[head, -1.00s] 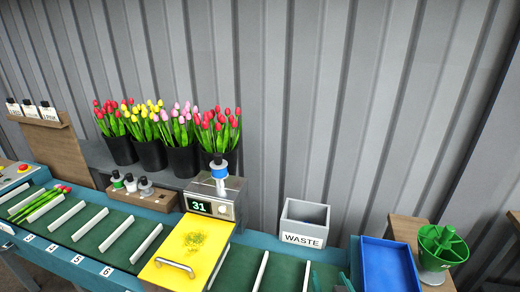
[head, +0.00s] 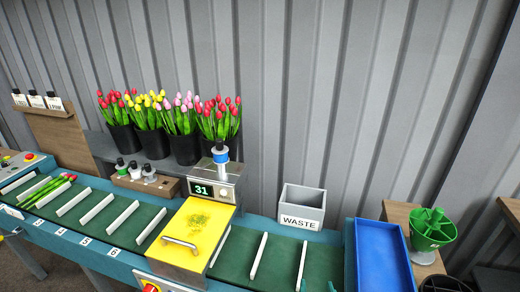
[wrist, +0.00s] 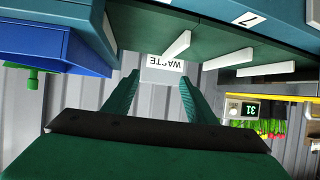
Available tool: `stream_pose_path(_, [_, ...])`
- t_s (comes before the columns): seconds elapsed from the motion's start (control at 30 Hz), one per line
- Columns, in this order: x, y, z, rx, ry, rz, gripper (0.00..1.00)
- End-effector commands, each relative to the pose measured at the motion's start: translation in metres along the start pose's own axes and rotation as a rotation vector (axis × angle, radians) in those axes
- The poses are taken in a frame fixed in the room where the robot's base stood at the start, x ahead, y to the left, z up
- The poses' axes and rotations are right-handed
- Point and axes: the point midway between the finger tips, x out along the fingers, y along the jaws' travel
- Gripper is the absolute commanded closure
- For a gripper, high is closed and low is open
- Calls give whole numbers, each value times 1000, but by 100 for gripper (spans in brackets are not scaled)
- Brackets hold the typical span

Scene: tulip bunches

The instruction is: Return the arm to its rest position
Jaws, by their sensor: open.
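My gripper (wrist: 158,76) shows in the wrist view with its two green ridged fingers apart and nothing between them. Beyond the fingertips is the grey waste bin (wrist: 162,77), upside down in that view. In the head view only the green fingertips (head: 317,286) show at the bottom edge, in front of the conveyor; the rest of my arm is out of that frame.
The waste bin (head: 302,207) stands behind the green conveyor (head: 232,250). The blue tray (head: 380,262) and green pot (head: 433,230) are at right. A tulip bunch (head: 47,190) lies at left.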

Motion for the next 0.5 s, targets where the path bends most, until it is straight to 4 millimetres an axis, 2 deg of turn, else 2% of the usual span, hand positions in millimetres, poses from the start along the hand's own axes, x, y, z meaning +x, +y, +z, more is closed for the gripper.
stream_pose_path(0.27, [-20, -28, 65, 13, 22, 18, 49])
stream_pose_path(0.5, [-56, -52, 117, 10, 61, 27, 49])
